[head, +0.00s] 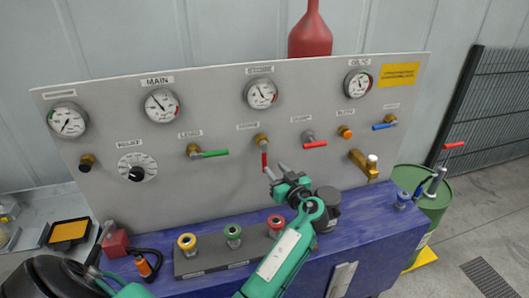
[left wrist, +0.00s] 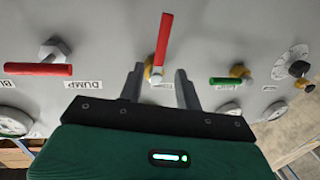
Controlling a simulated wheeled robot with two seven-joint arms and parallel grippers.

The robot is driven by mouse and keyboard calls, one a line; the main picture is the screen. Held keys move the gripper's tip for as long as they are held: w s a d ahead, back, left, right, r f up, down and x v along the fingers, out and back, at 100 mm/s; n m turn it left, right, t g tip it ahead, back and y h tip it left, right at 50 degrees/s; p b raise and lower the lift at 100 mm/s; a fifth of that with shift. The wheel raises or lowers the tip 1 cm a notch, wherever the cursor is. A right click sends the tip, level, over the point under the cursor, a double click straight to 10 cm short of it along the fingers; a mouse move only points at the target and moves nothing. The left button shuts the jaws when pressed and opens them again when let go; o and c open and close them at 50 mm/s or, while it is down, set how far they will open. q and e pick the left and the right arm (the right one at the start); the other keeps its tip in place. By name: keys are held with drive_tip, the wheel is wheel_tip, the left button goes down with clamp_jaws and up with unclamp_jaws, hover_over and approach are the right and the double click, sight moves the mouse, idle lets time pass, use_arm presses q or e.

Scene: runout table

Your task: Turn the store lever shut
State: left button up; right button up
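The lever I take for the store lever has a brass hub (head: 261,140) and a red handle (head: 264,160) that hangs straight down on the grey panel; the label above it is too small to read. My left gripper (head: 277,170) is just below and right of that handle in the head view. In the left wrist view, where the panel appears upside down, the red handle (left wrist: 163,45) points up, beyond the fingertips. There my left gripper (left wrist: 160,72) is open, its fingers apart on either side of the hub area, with nothing gripped. My right gripper is not in view.
A red-handled DUMP lever (head: 314,144) and a green-handled lever (head: 213,153) flank it. A blue-handled lever (head: 384,126) and brass fitting (head: 363,163) are at right. Colored ring fittings (head: 233,232) stand on the blue bench (head: 372,232) below. Gauges (head: 261,93) line the panel top.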

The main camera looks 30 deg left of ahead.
sight(266, 159)
use_arm(q)
drive_tip(key=p+x, duration=0.3)
drive_tip(key=x, duration=0.4)
drive_tip(key=shift+a+r, duration=0.1)
drive_tip(key=shift+a, duration=0.05)
drive_tip(key=shift+w+a+p, duration=0.25)
drive_tip(key=shift+a+p, duration=0.1)
drive_tip(key=shift+a, duration=0.05)
clamp_jaws()
